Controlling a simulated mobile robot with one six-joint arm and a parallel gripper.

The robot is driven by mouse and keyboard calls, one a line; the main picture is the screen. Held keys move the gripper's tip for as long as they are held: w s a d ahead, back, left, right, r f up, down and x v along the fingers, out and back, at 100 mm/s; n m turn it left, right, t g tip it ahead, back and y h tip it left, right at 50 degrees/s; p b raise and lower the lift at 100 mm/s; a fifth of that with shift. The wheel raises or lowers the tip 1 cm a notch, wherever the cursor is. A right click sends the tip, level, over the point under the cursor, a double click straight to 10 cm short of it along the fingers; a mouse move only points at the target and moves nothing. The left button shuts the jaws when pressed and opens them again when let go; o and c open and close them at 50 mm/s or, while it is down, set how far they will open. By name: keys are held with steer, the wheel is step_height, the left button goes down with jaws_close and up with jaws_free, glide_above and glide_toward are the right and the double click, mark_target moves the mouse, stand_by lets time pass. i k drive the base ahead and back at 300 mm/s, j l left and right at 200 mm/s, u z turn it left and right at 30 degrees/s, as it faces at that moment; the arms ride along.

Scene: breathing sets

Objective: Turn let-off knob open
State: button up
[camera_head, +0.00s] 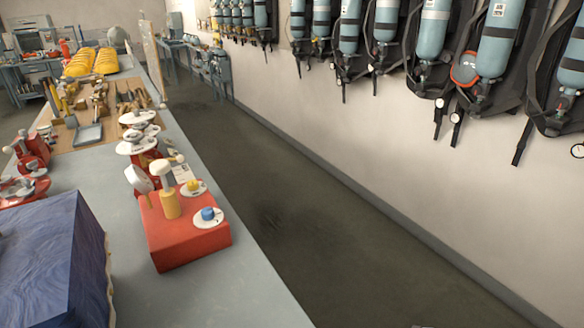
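A red box-shaped unit (188,245) stands on the grey bench top. On its top are a blue knob (208,213) on a white dial plate at the front right and a yellow knob (194,186) on another white plate behind it. A yellow post (170,203) with a white upper part rises at its left, beside a round white gauge (139,178) seen at an angle. I cannot tell which knob is the let-off knob, nor how far either is turned. My gripper is not in view.
A blue block-like object (45,255) stands on the bench (240,290) left of the red unit. More red units with white discs (138,118), a wooden tool board (80,135) and yellow boots (92,62) lie behind. Breathing sets (432,35) hang on the right wall; the floor (300,220) between is clear.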

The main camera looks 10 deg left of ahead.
mark_target(192, 185)
steer(key=i+l+z, duration=0.35)
steer(key=l, duration=0.2)
steer(key=i+l+z, duration=0.35)
steer(key=i+j+u, duration=0.25)
steer(key=u, duration=0.25)
steer(key=i+u, duration=0.95)
steer(key=i+l+u, duration=0.15)
steer(key=u, duration=0.35)
steer(key=i+l+u, duration=0.45)
